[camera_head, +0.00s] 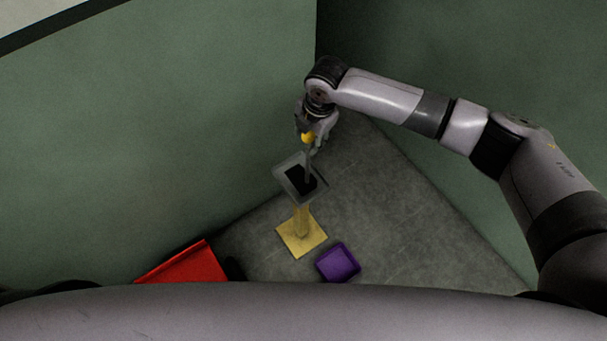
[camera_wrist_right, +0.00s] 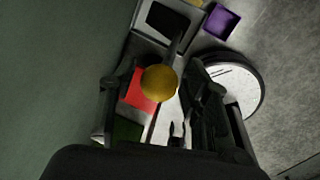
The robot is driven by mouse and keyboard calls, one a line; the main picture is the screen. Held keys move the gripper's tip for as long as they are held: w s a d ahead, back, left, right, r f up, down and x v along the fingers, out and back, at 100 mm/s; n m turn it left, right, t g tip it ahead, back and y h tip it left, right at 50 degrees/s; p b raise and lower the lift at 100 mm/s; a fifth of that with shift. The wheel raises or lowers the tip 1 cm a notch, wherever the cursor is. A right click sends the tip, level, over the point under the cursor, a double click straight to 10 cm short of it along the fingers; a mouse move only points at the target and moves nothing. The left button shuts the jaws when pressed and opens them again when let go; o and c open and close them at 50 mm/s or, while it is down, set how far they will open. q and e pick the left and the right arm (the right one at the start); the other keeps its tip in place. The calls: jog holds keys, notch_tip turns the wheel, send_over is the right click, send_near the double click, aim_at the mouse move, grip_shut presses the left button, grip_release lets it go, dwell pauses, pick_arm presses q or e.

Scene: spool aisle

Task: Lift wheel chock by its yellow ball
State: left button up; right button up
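The yellow ball (camera_head: 308,138) tops a thin grey rod that rises from the dark wheel chock (camera_head: 295,178). The chock sits in a grey square tray (camera_head: 285,165) on a yellow stand. My right gripper (camera_head: 312,136) is at the ball, above the tray. In the right wrist view, the ball (camera_wrist_right: 159,83) lies between the two dark fingers (camera_wrist_right: 160,78), with a small gap visible on each side. The fingers look open around it. The dark chock (camera_wrist_right: 168,20) also shows in that view, beyond the ball. My left gripper is not in view.
The yellow stand (camera_head: 302,236) has a square base on the grey floor. A purple tray (camera_head: 338,262) lies close to it, and a red object (camera_head: 185,266) is at the lower left. Green walls (camera_head: 150,130) meet in a corner behind the gripper. Bare floor lies right of the stand.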

grip_shut()
dwell(0.3)
dwell(0.5)
